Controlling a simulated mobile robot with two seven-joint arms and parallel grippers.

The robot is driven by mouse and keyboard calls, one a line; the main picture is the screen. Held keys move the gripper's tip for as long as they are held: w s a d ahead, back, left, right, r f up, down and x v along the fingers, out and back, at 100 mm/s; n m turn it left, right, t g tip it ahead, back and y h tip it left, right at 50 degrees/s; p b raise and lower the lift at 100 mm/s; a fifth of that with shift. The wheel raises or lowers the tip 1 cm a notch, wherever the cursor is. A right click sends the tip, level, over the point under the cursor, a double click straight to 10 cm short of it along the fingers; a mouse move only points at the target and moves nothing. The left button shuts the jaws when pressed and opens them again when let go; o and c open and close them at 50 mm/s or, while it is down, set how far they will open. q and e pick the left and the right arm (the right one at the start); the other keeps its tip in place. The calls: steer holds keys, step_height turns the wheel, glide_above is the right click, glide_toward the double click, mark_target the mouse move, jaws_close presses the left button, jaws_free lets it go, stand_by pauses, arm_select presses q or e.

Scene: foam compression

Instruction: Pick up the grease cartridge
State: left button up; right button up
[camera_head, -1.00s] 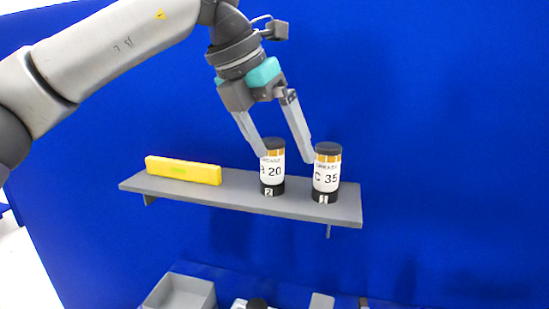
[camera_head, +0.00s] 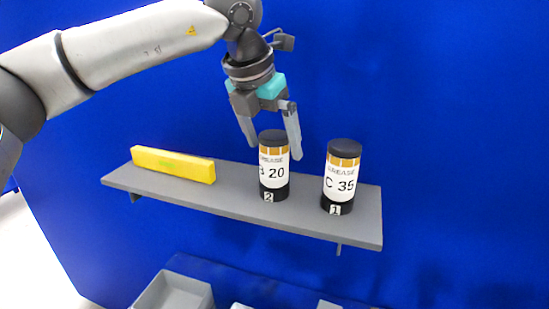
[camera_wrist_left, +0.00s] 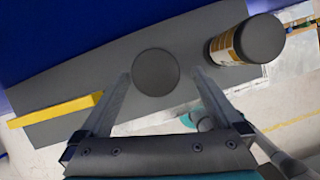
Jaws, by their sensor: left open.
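Two grease cartridges with black lids and white and orange labels stand upright on a grey shelf (camera_head: 230,196). The cartridge marked B 20 (camera_head: 273,172) is near the middle, and the one marked C 35 (camera_head: 340,178) is to its right. My left gripper (camera_head: 272,150) is open and empty, pointing down at the B 20 cartridge's top. In the left wrist view, a round dark lid (camera_wrist_left: 155,72) lies between and just beyond the fingertips (camera_wrist_left: 160,75). The other cartridge (camera_wrist_left: 245,41) is right of the right finger. My right gripper is not in view.
A yellow bar-shaped object (camera_head: 173,165) lies at the left end of the shelf and also shows in the left wrist view (camera_wrist_left: 55,111). A grey bin (camera_head: 175,291) stands below the shelf. A blue wall (camera_head: 450,120) is behind it.

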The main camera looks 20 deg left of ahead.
mark_target(278, 161)
arm_select(q)
steer(key=shift+w+d+f, duration=0.1)
steer(key=shift+w+f, duration=0.1)
steer(key=shift+f, duration=0.35)
steer(key=shift+w+f, duration=0.2)
steer(key=shift+f, duration=0.15)
steer(key=p+x, duration=0.1)
steer(key=x, duration=0.3)
steer(key=shift+w+f, duration=0.1)
steer(key=shift+w, duration=0.15)
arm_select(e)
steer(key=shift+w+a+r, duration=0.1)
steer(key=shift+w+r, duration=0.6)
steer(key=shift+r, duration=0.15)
arm_select(q)
steer(key=c, duration=1.5)
jaws_close()
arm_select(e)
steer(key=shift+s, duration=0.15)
